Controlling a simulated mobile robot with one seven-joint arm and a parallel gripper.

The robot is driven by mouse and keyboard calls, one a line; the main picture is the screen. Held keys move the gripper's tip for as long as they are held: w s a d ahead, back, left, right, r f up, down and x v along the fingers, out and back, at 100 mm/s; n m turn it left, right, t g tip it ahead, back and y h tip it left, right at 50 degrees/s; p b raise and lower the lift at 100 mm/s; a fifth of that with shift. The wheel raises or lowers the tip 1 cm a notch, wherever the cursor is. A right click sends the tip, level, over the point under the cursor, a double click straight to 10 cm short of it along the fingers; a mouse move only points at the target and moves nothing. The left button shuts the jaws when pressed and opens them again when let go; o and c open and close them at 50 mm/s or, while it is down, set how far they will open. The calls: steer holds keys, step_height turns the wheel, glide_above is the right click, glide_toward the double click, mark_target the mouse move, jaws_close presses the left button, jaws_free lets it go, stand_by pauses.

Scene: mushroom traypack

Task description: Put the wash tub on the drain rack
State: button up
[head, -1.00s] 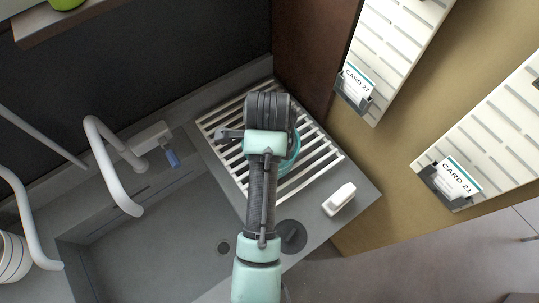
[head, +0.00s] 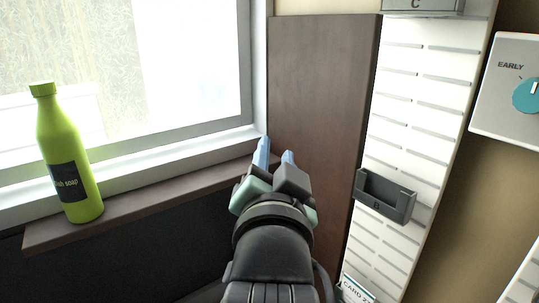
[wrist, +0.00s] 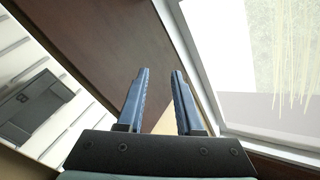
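My gripper (head: 275,150) is raised in front of the dark brown panel, beside the window corner. In the wrist view its two blue fingers (wrist: 160,72) stand apart with nothing between them. Neither the wash tub nor the drain rack shows in the current views.
A green soap bottle (head: 70,160) stands on the brown window sill (head: 150,205) at left. The brown panel (head: 318,90) rises behind my gripper. Right of it is a white slotted board (head: 415,120) with a grey holder (head: 385,203). A box with a teal dial (head: 505,90) is at far right.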

steer(key=s+r+n+t, duration=0.3)
steer(key=s+r, duration=0.4)
steer(key=r, duration=0.3)
steer(key=s+r+n+t, duration=0.4)
steer(key=s+r+t, duration=0.2)
steer(key=r, duration=0.4)
steer(key=shift+s+a+y, duration=0.3)
steer(key=shift+s+a, duration=0.15)
steer(key=shift+s, duration=0.1)
steer(key=shift+f, duration=0.1)
